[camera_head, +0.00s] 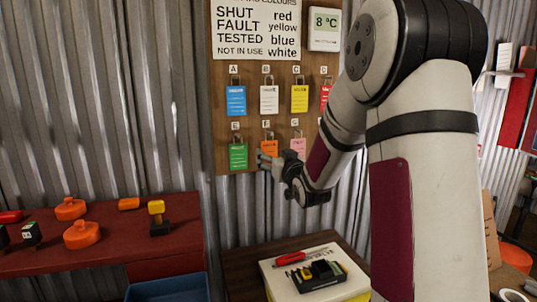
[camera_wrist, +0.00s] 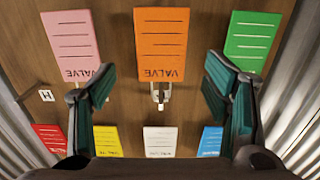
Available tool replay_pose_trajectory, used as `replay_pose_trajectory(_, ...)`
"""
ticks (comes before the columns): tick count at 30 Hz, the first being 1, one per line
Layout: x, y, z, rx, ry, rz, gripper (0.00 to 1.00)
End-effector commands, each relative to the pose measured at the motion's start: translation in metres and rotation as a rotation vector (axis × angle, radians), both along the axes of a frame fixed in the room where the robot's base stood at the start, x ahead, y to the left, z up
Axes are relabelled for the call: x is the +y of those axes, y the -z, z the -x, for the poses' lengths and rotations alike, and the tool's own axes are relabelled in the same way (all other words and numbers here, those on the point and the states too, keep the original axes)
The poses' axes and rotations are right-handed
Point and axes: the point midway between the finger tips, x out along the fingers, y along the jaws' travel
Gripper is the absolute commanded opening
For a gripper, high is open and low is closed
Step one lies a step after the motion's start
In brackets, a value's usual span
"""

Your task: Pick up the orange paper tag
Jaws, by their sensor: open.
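The orange paper tag (camera_head: 268,146) hangs on the wooden board in the lower row, under the letter F, partly covered by my gripper (camera_head: 266,160) in the head view. In the wrist view, which looks upside down, the orange tag (camera_wrist: 161,42) is at the top middle, with the word VALVE and several lines. A small metal hook or lock shows at its VALVE end. My gripper (camera_wrist: 159,76) is open and empty, with one green-padded finger on each side of the orange tag's column. I cannot tell whether either finger touches anything.
The pink tag (camera_wrist: 70,46) and green tag (camera_wrist: 254,40) flank the orange one closely. Above them on the board hang blue (camera_head: 236,100), white (camera_head: 269,99), yellow (camera_head: 299,98) and red (camera_head: 325,97) tags. A small table (camera_head: 238,262) with a box stands below.

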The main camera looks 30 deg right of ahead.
Motion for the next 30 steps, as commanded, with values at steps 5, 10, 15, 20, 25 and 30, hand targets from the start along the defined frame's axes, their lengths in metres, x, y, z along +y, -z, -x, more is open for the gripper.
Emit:
replay_pose_trajectory(5,-0.003,0.001,-0.01,0.0,0.001,-0.001,0.7)
replay_pose_trajectory(10,-0.008,0.002,-0.034,0.0,-0.001,-0.001,0.7)
replay_pose_trajectory(15,-0.014,0.001,-0.052,0.0,0.0,-0.001,0.7)
replay_pose_trajectory(20,-0.015,0.001,-0.056,0.001,0.001,0.0,0.7)
replay_pose_trajectory(25,-0.015,0.001,-0.056,0.001,0.001,0.0,0.63)
replay_pose_trajectory(30,-0.015,0.001,-0.056,0.001,0.001,0.0,0.34)
